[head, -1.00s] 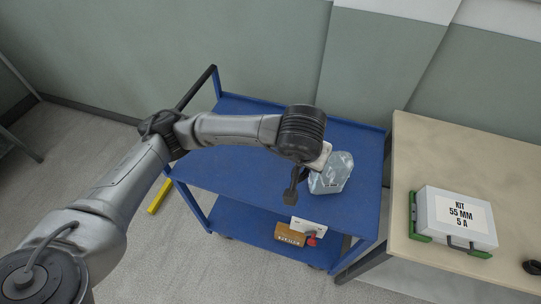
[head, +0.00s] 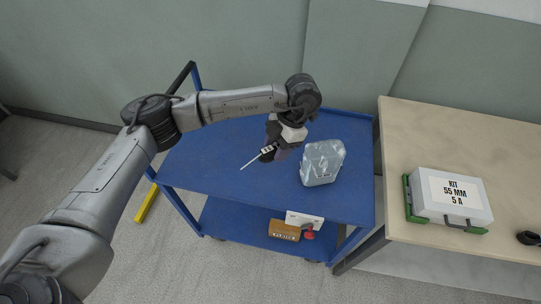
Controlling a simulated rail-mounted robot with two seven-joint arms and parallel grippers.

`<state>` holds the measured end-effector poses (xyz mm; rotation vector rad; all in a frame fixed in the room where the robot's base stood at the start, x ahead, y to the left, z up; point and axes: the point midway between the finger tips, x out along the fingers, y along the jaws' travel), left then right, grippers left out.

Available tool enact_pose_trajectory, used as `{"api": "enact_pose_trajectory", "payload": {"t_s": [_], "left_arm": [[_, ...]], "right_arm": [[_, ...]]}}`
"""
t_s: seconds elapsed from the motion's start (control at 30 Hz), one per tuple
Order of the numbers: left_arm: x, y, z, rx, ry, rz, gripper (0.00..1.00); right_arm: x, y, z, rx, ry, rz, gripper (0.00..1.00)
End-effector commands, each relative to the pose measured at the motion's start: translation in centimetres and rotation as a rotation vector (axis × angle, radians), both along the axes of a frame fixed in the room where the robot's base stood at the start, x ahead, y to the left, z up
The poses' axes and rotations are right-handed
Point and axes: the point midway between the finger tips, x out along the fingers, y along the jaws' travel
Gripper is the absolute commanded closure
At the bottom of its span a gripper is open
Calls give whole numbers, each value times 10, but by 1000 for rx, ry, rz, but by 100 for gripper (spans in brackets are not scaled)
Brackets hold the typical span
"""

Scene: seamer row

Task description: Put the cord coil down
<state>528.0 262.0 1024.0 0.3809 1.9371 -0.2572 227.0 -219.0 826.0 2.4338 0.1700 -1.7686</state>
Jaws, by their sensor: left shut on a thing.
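My left gripper (head: 270,152) is above the blue cart's top shelf, left of a clear, bluish plastic container (head: 322,163). It is shut on a small, thin thing (head: 250,163) with a pale, narrow end pointing down and left. The thing is partly hidden by the fingers, and I cannot make out a coil shape in it. I cannot tell whether it touches the shelf. A small black object (head: 528,238) lies at the right edge of the view on the beige table; it is too cut off to identify. My right gripper is not in view.
The blue cart's top shelf (head: 215,160) is bare at left. Its lower shelf (head: 245,222) carries a brown box (head: 284,231), a white card and a red item (head: 309,236). The beige table (head: 420,140) at right holds a labelled kit case (head: 450,197). A yellow bar (head: 146,203) is at lower left.

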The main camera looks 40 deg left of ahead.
Motion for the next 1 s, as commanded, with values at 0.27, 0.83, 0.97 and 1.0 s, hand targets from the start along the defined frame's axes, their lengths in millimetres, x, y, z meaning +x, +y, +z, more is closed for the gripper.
{"api": "enact_pose_trajectory", "payload": {"t_s": [0.27,0.83,0.97,1.0], "left_arm": [[4,23,-33,-3,9,804,86],[9,64,-77,3,0,2018,86],[9,70,-84,3,-1,2208,86],[10,72,-85,2,-2,2251,86]], "right_arm": [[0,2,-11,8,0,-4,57],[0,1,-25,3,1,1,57],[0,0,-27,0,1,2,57],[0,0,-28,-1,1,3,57]]}}
